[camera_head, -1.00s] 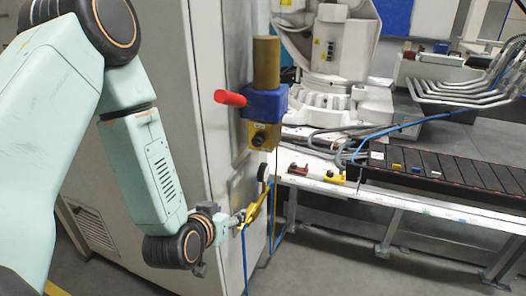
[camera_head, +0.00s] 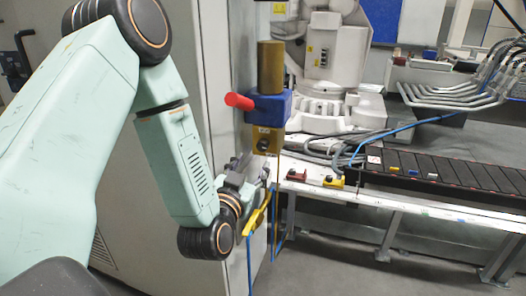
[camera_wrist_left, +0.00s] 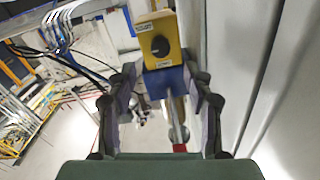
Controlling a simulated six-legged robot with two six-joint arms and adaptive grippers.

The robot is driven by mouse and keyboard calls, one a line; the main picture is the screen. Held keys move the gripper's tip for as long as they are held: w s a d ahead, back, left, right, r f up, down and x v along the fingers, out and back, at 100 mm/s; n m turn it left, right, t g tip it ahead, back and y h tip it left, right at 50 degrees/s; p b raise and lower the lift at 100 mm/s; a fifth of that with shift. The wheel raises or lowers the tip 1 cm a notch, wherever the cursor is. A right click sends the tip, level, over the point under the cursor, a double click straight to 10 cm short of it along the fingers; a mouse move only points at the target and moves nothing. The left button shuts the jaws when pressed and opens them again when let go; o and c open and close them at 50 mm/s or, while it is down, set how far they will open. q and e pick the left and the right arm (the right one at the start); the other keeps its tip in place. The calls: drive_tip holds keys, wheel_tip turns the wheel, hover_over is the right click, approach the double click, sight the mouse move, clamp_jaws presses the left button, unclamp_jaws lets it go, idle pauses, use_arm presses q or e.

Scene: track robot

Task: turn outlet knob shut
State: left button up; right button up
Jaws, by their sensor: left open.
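The outlet knob (camera_wrist_left: 160,46) is a round black knob on a yellow box with a label, at the top middle of the left wrist view. In the head view the knob (camera_head: 263,145) is on the yellow block below a blue block (camera_head: 268,107) with a red handle (camera_head: 239,101). My left gripper (camera_head: 250,168) is open just below the yellow block. In the left wrist view its fingers (camera_wrist_left: 160,75) stand apart, with the knob ahead between and beyond the tips. No contact with the knob shows. My right gripper is not in view.
A pale cabinet (camera_head: 218,60) stands close beside the gripper. A yellow fitting (camera_head: 258,213) with a blue hose hangs just below it. A bench (camera_head: 410,205) with a black rack (camera_head: 450,175) and small red and yellow blocks lies to the right.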

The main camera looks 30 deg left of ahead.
sight(261, 148)
use_arm(q)
drive_tip(key=b+x, duration=0.1)
drive_tip(key=x, duration=0.5)
drive_tip(key=shift+w+a+f+b, duration=0.15)
drive_tip(key=shift+w+b, duration=0.1)
drive_tip(key=shift+b, duration=0.15)
drive_tip(key=shift+w, duration=0.6)
drive_tip(key=shift+a, duration=0.1)
drive_tip(key=shift+c, duration=0.5)
clamp_jaws()
